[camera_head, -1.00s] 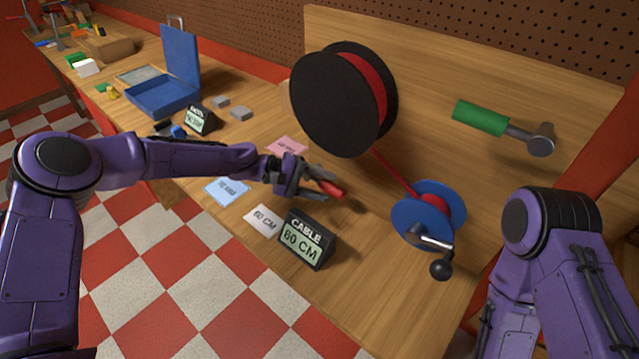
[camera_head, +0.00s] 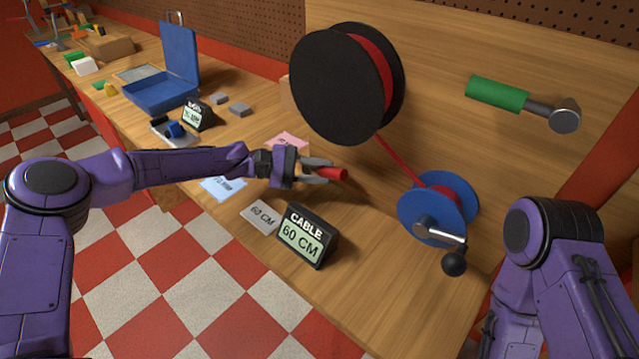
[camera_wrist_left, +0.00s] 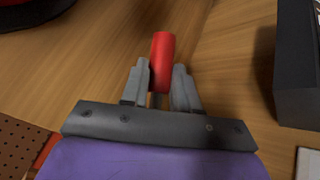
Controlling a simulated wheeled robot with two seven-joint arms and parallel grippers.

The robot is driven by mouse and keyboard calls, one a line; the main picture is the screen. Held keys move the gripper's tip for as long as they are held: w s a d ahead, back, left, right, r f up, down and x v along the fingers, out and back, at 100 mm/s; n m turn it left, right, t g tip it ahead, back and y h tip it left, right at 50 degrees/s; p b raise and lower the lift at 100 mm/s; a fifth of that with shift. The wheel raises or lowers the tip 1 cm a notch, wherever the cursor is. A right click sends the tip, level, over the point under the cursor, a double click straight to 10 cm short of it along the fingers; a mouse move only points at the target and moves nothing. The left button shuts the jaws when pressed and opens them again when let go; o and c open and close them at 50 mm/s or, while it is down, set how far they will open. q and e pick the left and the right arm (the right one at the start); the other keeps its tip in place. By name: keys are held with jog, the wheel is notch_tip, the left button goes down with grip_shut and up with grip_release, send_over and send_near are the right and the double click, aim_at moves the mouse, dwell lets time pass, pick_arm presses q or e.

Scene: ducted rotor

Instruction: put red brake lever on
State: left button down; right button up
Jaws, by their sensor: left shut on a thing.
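The red brake lever (camera_head: 332,173) is a short red cylinder. My left gripper (camera_head: 318,171) is shut on it and holds it over the bench, below the large black spool. In the left wrist view the red lever (camera_wrist_left: 162,60) points away between the two grey fingers (camera_wrist_left: 160,88), with a thin grey piece between them. The large black spool (camera_head: 338,88) carries red cable that runs down to a small blue reel (camera_head: 437,208) with a crank. My right gripper is not in view; only part of my right arm shows.
A "CABLE 60 CM" sign (camera_head: 305,236) stands near the bench's front edge, beside a "60 CM" card (camera_head: 261,216). A green-handled lever (camera_head: 497,93) is on the back board. A blue open case (camera_head: 163,92) stands at the left. Wood right of the sign is clear.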

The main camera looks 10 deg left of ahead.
pick_arm(q)
jog(key=shift+w+a+r+n+h+b, duration=0.15)
jog(key=shift+n+h+b, duration=0.25)
jog(key=shift+b, duration=0.3)
jog(key=shift+w+a+r+n+h+b, duration=0.1)
jog(key=shift+n+h+b, duration=0.1)
jog(key=shift+h+b, duration=0.4)
jog(key=shift+a+r+b, duration=0.1)
jog(key=shift+r+b, duration=0.2)
jog(key=shift+b, duration=0.1)
jog(key=c, duration=1.2)
grip_release()
jog(key=o, duration=0.4)
jog(key=shift+w, duration=0.15)
jog(key=shift+c, duration=0.2)
jog(key=shift+f, duration=0.1)
